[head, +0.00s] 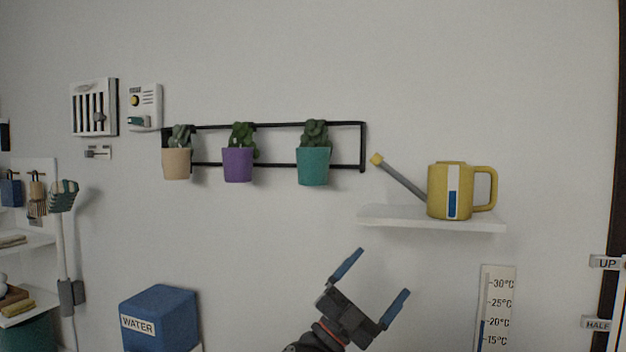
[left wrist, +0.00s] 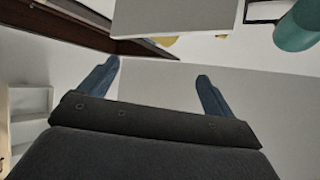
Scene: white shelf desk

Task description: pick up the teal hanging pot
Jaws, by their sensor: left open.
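The teal hanging pot (head: 314,167) holds a green plant and hangs from a black wall rail (head: 361,146), at the right end of a row of pots. It also shows in part at the top right of the left wrist view (left wrist: 299,27). My left gripper (head: 377,272) is open and empty, below and to the right of the teal pot in the head view, clear of it. Its two blue fingers stand apart in the left wrist view (left wrist: 158,82). My right gripper is not in view.
A purple pot (head: 237,165) and a beige pot (head: 176,164) hang left of the teal one. A white shelf (head: 400,217) with a yellow watering can (head: 436,190) juts out at the right. A blue water box (head: 170,312) stands lower left. The wall below the pots is clear.

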